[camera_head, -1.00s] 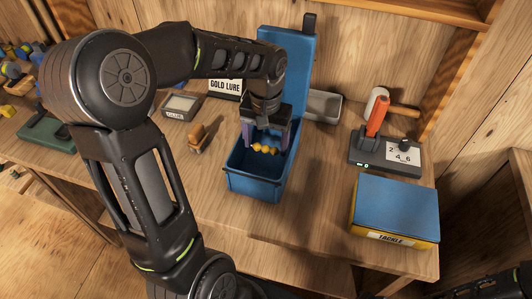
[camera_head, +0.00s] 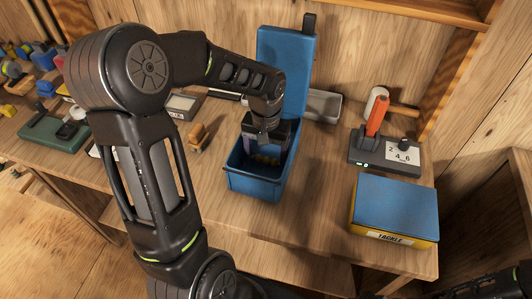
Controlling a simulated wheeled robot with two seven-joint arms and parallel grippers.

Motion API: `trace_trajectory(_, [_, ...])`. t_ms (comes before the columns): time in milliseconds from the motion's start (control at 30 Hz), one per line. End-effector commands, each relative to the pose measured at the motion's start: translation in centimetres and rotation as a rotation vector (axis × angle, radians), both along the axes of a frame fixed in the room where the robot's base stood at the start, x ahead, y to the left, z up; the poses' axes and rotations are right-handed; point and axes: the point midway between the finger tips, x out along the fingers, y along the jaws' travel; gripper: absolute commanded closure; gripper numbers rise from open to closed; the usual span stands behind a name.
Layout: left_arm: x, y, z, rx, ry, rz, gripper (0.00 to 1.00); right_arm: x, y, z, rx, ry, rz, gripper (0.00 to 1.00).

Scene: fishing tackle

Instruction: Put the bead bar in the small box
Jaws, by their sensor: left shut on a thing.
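The small blue box (camera_head: 253,187) stands on the workbench with its tall blue lid (camera_head: 286,55) raised upright behind it. My left gripper (camera_head: 264,152) points down into the box. I cannot tell whether the bar touches the floor of the box. My right gripper is not in view; only a dark part of me shows at the bottom right corner.
A blue and yellow tackle box (camera_head: 395,207) sits to the right. Behind it is a grey device (camera_head: 385,153) with an orange handle. A grey tray (camera_head: 322,106) stands behind the blue box, and a small wooden item (camera_head: 198,137) to its left. The bench between the two boxes is clear.

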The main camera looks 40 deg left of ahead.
Motion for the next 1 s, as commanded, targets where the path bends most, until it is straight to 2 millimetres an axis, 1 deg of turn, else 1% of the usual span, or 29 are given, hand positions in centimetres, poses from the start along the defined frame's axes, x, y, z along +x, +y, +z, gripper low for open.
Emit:
trace_trajectory(167, [0.0, 0.0, -0.5, 0.0, 0.0, 0.0, 0.64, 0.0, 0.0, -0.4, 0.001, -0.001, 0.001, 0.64])
trace_trajectory(200, [0.0, 0.0, -0.3, 0.0, 0.0, 0.0, 0.21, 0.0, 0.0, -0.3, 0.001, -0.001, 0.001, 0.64])
trace_trajectory(267, [0.0, 0.0, -0.3, 0.0, 0.0, 0.0, 0.16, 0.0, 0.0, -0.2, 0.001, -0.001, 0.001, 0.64])
trace_trajectory(500, [0.0, 0.0, -0.3, 0.0, 0.0, 0.0, 0.15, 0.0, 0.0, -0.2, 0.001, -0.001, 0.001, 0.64])
trace_trajectory(667, [0.1, 0.0, 0.3, 0.001, -0.002, 0.0, 0.15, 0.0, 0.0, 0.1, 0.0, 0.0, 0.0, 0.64])
trace_trajectory(767, [0.1, 0.1, 1.3, 0.002, -0.004, 0.0, 0.15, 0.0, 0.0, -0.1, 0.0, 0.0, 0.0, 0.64])
trace_trajectory(867, [0.1, 0.1, 2.9, 0.002, -0.006, 0.0, 0.15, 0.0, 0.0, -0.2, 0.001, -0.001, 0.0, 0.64])
trace_trajectory(1000, [0.1, 0.1, 5.9, 0.002, -0.006, 0.001, 0.15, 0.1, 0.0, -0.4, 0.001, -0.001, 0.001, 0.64])
